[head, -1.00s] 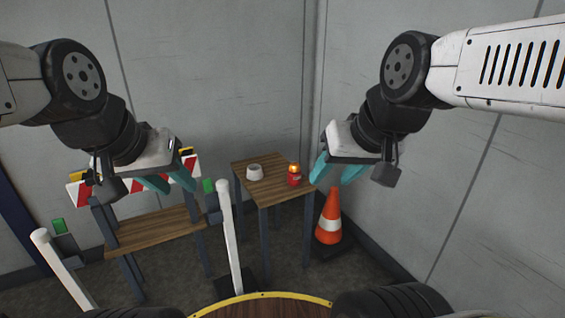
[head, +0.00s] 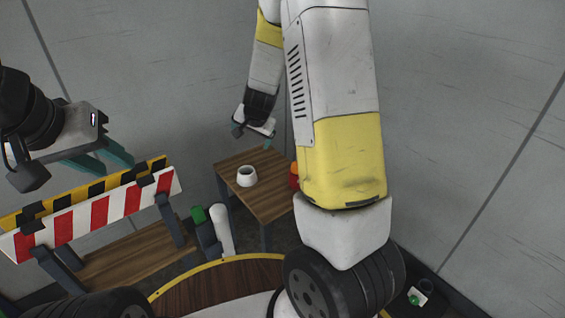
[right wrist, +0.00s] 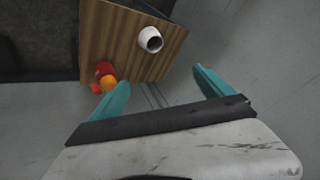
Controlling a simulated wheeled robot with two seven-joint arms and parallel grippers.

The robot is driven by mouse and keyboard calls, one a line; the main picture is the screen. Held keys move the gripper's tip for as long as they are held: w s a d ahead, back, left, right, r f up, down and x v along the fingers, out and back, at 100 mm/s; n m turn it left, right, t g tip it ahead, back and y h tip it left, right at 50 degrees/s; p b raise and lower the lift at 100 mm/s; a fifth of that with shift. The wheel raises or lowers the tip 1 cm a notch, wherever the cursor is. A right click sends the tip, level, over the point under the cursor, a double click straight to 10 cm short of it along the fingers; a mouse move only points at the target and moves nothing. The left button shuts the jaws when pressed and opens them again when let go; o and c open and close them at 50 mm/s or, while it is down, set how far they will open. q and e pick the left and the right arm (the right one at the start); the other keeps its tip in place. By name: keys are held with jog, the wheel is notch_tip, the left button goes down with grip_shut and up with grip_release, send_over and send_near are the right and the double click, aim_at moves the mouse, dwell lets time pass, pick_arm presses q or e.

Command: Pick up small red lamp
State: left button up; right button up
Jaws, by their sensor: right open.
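The small red lamp (head: 293,176) stands on a small wooden table (head: 240,200) in the head view, partly hidden behind my right arm. In the right wrist view the lamp (right wrist: 104,76) shows its red body and orange top near the table's edge, close to the left finger in the picture. My right gripper (head: 254,145) is open and empty beyond the table's far edge; its spread teal fingers (right wrist: 163,88) show in the right wrist view. My left gripper (head: 117,168) is open and empty above the striped barrier, well left of the table.
A white bowl-like ring (head: 247,176) stands on the table beside the lamp, also visible in the right wrist view (right wrist: 150,39). A red-white and yellow-black striped barrier (head: 95,212) stands at the left. A white post (head: 222,230) stands before the table. Grey walls close off the back.

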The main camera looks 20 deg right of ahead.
aim_at(293, 179)
jog(key=w+d+f+h, duration=0.1)
jog(key=d+f+h, duration=0.2)
jog(key=f, duration=0.5)
jog(key=w+d+f+m+t+h, duration=0.1)
jog(key=d+f+h, duration=0.2)
jog(key=d+f, duration=0.3)
jog(key=w+d+f+t+h, duration=0.1)
jog(key=d+f+h, duration=0.2)
jog(key=f, duration=0.9)
jog(key=shift+w+d+h, duration=0.2)
jog(key=shift+d+h, duration=0.1)
jog(key=shift+d, duration=0.85)
jog(key=shift+w+d+f, duration=0.25)
jog(key=shift+d+f, duration=0.05)
jog(key=shift+d, duration=0.15)
jog(key=x, duration=0.7)
jog(key=shift+s+a, duration=0.1)
jog(key=shift+c, duration=0.4)
jog(key=c, duration=1.7)
